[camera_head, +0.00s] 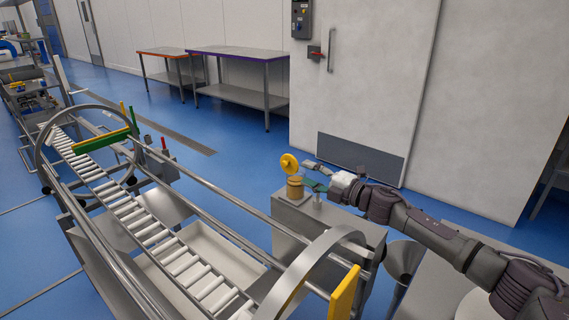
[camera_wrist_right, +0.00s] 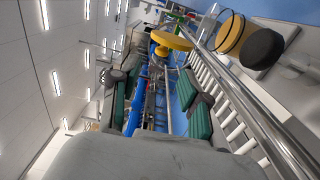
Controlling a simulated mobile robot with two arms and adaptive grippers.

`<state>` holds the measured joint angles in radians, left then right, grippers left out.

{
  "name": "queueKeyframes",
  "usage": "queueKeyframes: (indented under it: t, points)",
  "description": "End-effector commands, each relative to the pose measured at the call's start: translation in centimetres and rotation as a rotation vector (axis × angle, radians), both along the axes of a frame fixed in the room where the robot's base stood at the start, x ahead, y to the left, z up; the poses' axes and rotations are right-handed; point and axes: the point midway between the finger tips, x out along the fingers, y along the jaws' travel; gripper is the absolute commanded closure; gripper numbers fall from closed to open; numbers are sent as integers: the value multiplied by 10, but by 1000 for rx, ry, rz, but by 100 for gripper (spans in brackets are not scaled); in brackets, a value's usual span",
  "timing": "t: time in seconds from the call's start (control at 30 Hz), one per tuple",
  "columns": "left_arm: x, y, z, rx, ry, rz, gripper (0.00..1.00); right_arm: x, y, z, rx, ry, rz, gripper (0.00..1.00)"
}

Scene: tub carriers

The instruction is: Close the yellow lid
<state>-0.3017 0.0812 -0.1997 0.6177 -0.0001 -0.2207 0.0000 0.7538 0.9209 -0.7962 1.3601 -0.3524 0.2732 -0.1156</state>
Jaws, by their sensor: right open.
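The yellow lid (camera_head: 289,163) is a round disc standing tilted up above a small yellow-brown tub (camera_head: 295,188); it looks open. The tub stands on a grey metal box beside the roller conveyor. My right gripper (camera_head: 309,176) is just right of the lid, with its fingers apart and nothing between them. The green-padded fingers (camera_wrist_right: 158,88) are spread. I cannot tell whether a finger touches the lid. My left gripper is not in view.
The metal box (camera_head: 335,226) carries a small post (camera_head: 317,200) close to the tub. The roller conveyor (camera_head: 150,228) with metal rails and hoops runs along the left. A yellow plate (camera_head: 344,294) stands at the front.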

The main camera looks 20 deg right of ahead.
Motion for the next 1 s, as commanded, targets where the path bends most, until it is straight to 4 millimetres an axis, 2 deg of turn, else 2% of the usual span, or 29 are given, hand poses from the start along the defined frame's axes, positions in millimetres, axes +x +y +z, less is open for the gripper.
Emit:
queueKeyframes:
  t: [0.03,0.2,0.4,0.6,0.87,1.0]
  points:
    - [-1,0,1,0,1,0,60,11,8,2,2,-3,2,54]
    - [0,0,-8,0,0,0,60,42,25,-1,1,-3,1,54]
    - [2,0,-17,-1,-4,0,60,67,40,-2,1,-1,1,54]
    - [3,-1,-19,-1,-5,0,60,77,46,-1,-1,0,1,54]
    - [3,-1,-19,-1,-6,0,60,77,46,0,-1,1,1,54]
    - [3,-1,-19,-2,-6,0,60,77,46,0,-1,1,1,77]
